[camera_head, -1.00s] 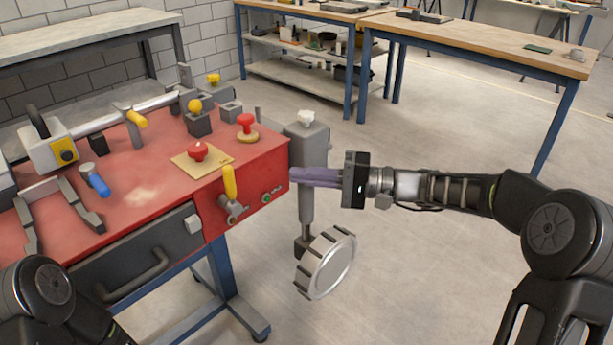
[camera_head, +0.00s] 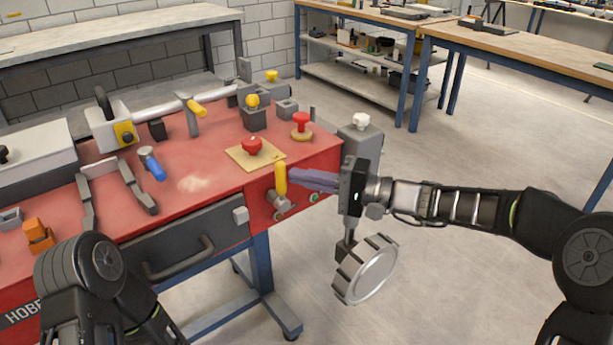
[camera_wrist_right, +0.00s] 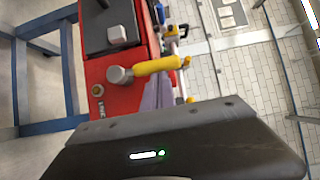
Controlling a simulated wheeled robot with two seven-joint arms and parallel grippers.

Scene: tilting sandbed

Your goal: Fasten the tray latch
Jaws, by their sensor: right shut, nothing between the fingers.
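The red machine bench (camera_head: 205,165) has a grey drawer-like tray (camera_head: 185,245) with a bar handle in its front. A small light-grey block (camera_head: 240,215) sits at the tray's upper right corner; it also shows in the right wrist view (camera_wrist_right: 117,35). Beside it, on the red front panel, a yellow-handled lever (camera_head: 280,180) stands upright on a grey pivot; in the wrist view the yellow handle (camera_wrist_right: 157,66) lies sideways. My right gripper (camera_head: 294,178) is shut and empty, its purple fingertips close beside the yellow handle; I cannot tell if they touch. My left gripper is out of view.
A grey post with a large handwheel (camera_head: 367,270) stands close by my right gripper. Open floor lies to the right.

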